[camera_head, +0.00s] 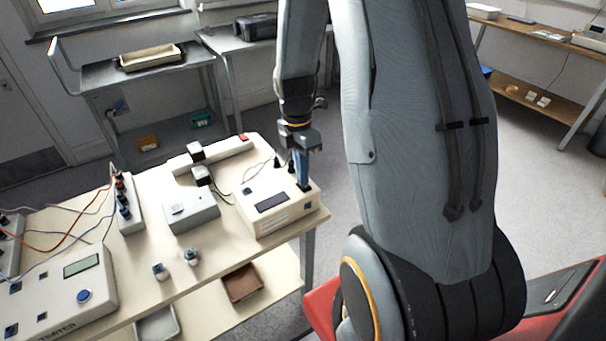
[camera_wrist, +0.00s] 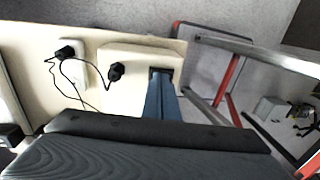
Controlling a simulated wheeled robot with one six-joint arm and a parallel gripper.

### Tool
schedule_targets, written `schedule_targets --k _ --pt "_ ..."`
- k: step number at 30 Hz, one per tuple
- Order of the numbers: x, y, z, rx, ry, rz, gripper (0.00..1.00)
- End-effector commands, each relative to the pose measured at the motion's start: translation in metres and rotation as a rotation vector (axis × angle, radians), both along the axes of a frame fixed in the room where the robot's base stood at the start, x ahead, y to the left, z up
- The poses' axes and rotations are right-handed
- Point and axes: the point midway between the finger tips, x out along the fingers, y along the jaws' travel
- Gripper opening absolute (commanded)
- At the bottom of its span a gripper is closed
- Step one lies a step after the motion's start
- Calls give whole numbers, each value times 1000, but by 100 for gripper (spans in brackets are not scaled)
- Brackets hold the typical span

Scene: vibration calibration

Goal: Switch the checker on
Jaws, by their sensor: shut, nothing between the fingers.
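The checker, a cream box (camera_head: 277,210) with a dark display on its sloped front, stands at the right end of the table. It also shows in the wrist view (camera_wrist: 135,54). My gripper (camera_head: 303,184) is shut and empty, with its blue fingers pointing down at the right part of the checker's top. In the wrist view the fingertips (camera_wrist: 160,78) are at a small dark square, which looks like a switch (camera_wrist: 161,70). The fingers hide part of it, so its position and whether they touch it cannot be told.
The table (camera_head: 157,287) also bears a tester (camera_head: 62,295), a grey-white box (camera_head: 191,212), a power strip (camera_head: 228,150) and two small knobbed pieces (camera_head: 192,257). Black plugs and cables (camera_wrist: 115,71) lie behind the checker. Open floor lies past the table's right edge.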

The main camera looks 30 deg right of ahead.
Motion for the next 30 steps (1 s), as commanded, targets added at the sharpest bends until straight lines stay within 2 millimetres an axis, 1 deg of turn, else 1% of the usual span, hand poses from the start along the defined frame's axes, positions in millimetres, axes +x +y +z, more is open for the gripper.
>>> schedule_targets --k 5,11,17,20,27,30 --pt "0 0 4 0 0 0 0" --pt "1 1 23 0 -1 1 0" --pt "4 1 48 -1 -3 2 0" --pt "9 1 64 -2 -6 1 0" --pt "14 1 110 -1 -6 2 0" --pt "15 2 124 -1 -3 2 0"
